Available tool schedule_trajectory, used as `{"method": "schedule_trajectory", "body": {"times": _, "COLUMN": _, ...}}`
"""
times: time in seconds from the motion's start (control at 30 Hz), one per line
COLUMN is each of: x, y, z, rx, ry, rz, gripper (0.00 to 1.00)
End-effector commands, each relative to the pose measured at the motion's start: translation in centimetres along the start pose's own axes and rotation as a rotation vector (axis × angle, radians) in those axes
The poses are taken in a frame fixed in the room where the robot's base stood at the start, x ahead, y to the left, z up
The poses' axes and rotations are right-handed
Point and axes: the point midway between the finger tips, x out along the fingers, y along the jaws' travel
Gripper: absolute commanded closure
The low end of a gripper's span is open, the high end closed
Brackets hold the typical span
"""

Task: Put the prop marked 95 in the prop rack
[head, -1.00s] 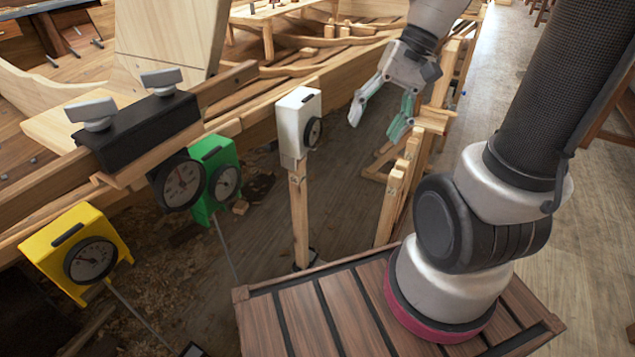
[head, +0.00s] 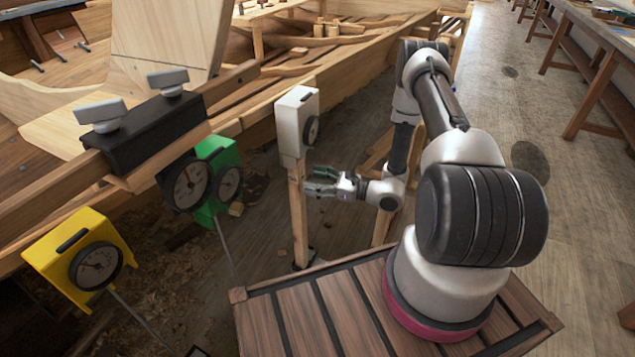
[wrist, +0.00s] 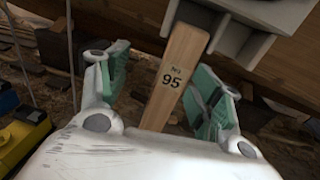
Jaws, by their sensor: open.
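The prop marked 95 (head: 299,212) is a slim wooden post standing upright on the floor near the hull. Its top meets a white dial box. In the wrist view the prop (wrist: 176,72), with "No 95" on its face, runs tilted between my fingers. My gripper (head: 310,180) is open and level beside the post, reaching in from the right. In the wrist view my gripper (wrist: 162,82) has one green-padded finger on each side of the prop, with gaps visible. The prop rack cannot be clearly made out; timber behind my arm is mostly hidden.
The white dial box (head: 297,118) is just above my gripper. Green (head: 216,175) and yellow (head: 78,250) dial boxes and a black clamp block (head: 140,133) line the hull edge at left. A workbench (head: 590,60) stands at right. Floor between is clear.

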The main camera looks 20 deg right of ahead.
Motion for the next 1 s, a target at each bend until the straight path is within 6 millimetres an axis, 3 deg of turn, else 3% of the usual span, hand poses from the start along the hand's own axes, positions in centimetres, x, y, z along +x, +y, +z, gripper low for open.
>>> {"method": "schedule_trajectory", "body": {"times": 0.03, "x": 0.0, "y": -0.6, "z": -1.0, "rx": 0.013, "ry": -0.007, "rz": -0.044, "gripper": 0.35}}
{"method": "schedule_trajectory", "body": {"times": 0.17, "x": 0.3, "y": -1.7, "z": -2.1, "rx": 0.024, "ry": -0.019, "rz": -0.108, "gripper": 0.35}}
{"method": "schedule_trajectory", "body": {"times": 0.63, "x": 6.8, "y": -2.5, "z": -2.0, "rx": 0.023, "ry": -0.020, "rz": -0.112, "gripper": 0.35}}
{"method": "schedule_trajectory", "body": {"times": 1.0, "x": 7.7, "y": -2.7, "z": -2.0, "rx": 0.024, "ry": -0.019, "rz": -0.113, "gripper": 0.35}}
